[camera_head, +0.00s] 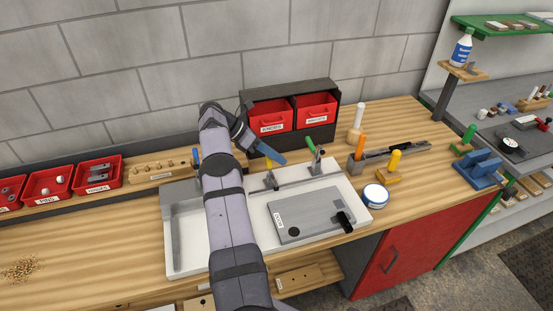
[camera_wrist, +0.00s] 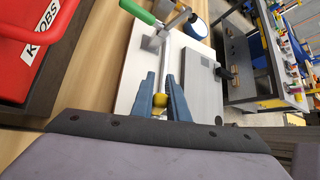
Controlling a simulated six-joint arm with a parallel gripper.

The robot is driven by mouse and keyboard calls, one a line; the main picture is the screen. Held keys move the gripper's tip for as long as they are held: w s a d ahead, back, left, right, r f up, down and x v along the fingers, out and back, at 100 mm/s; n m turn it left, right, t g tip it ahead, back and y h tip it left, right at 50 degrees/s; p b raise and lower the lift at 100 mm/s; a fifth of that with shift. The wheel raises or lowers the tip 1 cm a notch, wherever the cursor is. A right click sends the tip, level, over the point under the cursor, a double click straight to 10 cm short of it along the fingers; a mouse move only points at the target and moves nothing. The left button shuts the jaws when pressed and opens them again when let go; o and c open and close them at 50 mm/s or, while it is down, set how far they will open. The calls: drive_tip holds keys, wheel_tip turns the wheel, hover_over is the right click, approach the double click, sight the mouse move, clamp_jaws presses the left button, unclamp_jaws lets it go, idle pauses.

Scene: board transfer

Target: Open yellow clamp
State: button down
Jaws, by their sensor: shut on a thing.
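The rest of this clamp is largely hidden by the fingers. A green-handled clamp (camera_head: 311,147) stands to the right, its handle tilted; it also shows in the wrist view (camera_wrist: 138,12). A grey board (camera_head: 310,212) with a black handle lies in the tray.
The white tray (camera_head: 186,260) lies under my arm. Red bins (camera_head: 272,122) in a dark rack stand behind it. A yellow-handled tool (camera_head: 394,160) on a wooden block, an orange-handled tool (camera_head: 360,146) and a round blue-and-white tin (camera_head: 375,195) stand to the right.

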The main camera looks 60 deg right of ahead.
drive_tip(key=shift+d+r, duration=0.1)
drive_tip(key=shift+r, duration=0.1)
drive_tip(key=c, duration=1.7)
unclamp_jaws()
drive_tip(key=shift+f, duration=0.1)
drive_tip(key=shift+r+p, duration=0.3)
drive_tip(key=shift+r, duration=4.75)
